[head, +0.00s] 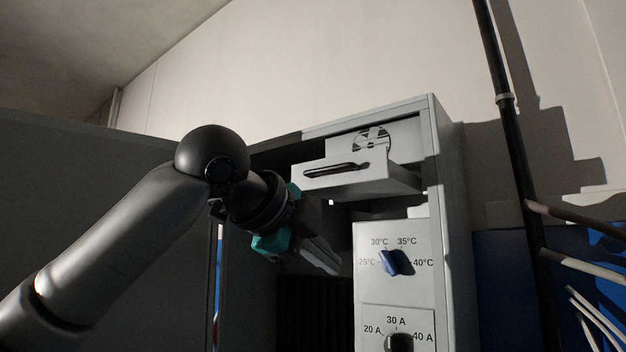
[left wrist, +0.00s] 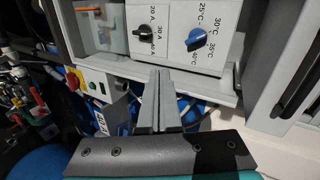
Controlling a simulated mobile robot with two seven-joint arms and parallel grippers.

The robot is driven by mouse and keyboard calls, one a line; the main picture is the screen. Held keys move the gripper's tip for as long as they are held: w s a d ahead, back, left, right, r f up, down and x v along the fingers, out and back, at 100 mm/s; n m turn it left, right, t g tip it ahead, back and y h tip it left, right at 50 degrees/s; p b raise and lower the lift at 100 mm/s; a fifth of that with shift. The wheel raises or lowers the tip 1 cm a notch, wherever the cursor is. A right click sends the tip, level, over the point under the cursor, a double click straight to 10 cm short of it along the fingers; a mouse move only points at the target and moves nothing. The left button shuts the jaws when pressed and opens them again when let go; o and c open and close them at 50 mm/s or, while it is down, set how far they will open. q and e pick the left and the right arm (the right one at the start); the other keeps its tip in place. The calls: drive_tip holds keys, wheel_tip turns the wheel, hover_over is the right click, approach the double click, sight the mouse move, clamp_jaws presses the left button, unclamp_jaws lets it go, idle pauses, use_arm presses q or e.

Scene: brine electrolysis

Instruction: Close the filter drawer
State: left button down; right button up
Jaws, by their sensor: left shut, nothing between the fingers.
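The filter drawer (head: 340,178) is a light grey box with a dark bar handle (head: 337,169). It stands pulled out of the upper part of the grey cabinet in the head view. A dark handle on a grey front, which looks like the drawer's, also shows at the right edge of the left wrist view (left wrist: 298,82). My left gripper (head: 333,266) is shut and empty. It is below the drawer and left of the temperature dial, apart from the drawer front. Its closed fingers show in the left wrist view (left wrist: 160,75). My right gripper is not in view.
The blue temperature knob (head: 396,262) and the dark current knob (head: 398,342) sit on the cabinet panel below the drawer. A dark upright pole (head: 518,150) stands to the right. A red and yellow switch (left wrist: 75,80) shows in the left wrist view.

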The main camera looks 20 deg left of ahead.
use_arm(q)
drive_tip(key=s+a+r+t, duration=0.1)
drive_tip(key=s+a+r, duration=0.3)
drive_tip(key=r, duration=0.5)
drive_tip(key=m+t, duration=0.1)
drive_tip(key=t, duration=0.1)
approach(325, 168)
drive_tip(key=shift+h, duration=0.3)
drive_tip(key=p+x, duration=0.1)
drive_tip(key=x, duration=0.2)
drive_tip(key=p+x, duration=0.1)
drive_tip(key=x, duration=0.3)
drive_tip(key=shift+a+p, duration=0.25)
drive_tip(key=shift+p, duration=0.1)
